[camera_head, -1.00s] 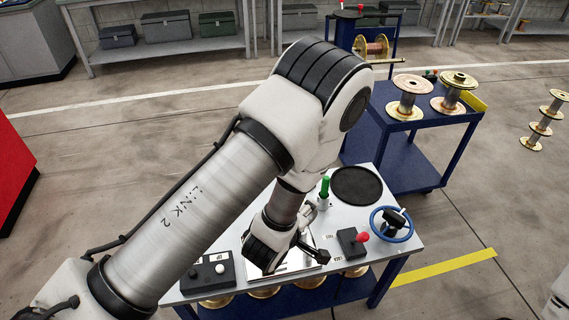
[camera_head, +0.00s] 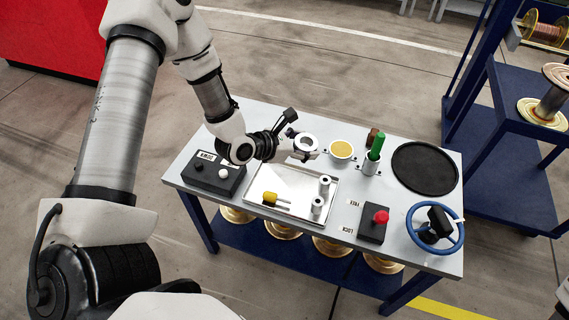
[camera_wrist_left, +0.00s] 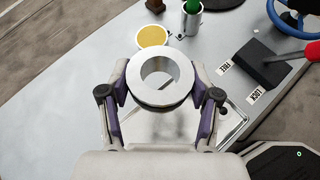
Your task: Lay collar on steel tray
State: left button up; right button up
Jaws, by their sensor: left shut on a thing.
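My left gripper (camera_head: 303,144) is shut on the collar (camera_head: 297,146), a thick silver ring with a round hole. In the left wrist view the collar (camera_wrist_left: 135,78) sits between the two fingers, its hole facing the camera. The steel tray (camera_head: 250,193) lies on the grey bench top, and the collar is held above its far edge, apart from it. In the left wrist view the tray is mostly hidden behind the gripper. My right gripper is not in view.
Around the tray are a black switch box (camera_head: 213,178), a yellow disc (camera_head: 342,149), a green-handled tool in a holder (camera_head: 371,165), a black round pad (camera_head: 425,168), a red-knobbed lever box (camera_head: 374,225) and a blue handwheel (camera_head: 459,240). A blue spool cart stands at right.

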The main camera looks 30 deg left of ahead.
aim_at(283, 179)
pick_arm(q)
jog(key=a+f+n+t+b, duration=0.1)
jog(key=f+b, duration=0.2)
jog(key=f, duration=0.1)
jog(key=s+a+f+n+t+b, duration=0.1)
jog(key=a+f+n+b, duration=0.1)
jog(key=f, duration=0.3)
jog(key=a+f+n+b, duration=0.1)
jog(key=a+f+b, duration=0.1)
jog(key=f+b, duration=0.2)
jog(key=shift+s+a+f+t+h+b, duration=0.2)
jog(key=shift+s+f+t+h+b, duration=0.15)
jog(key=shift+b, duration=0.25)
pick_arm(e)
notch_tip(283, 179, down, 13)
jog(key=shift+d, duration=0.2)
pick_arm(q)
jog(key=shift+r, duration=0.15)
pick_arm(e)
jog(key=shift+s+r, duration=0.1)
pick_arm(q)
jog(key=o, duration=1.5)
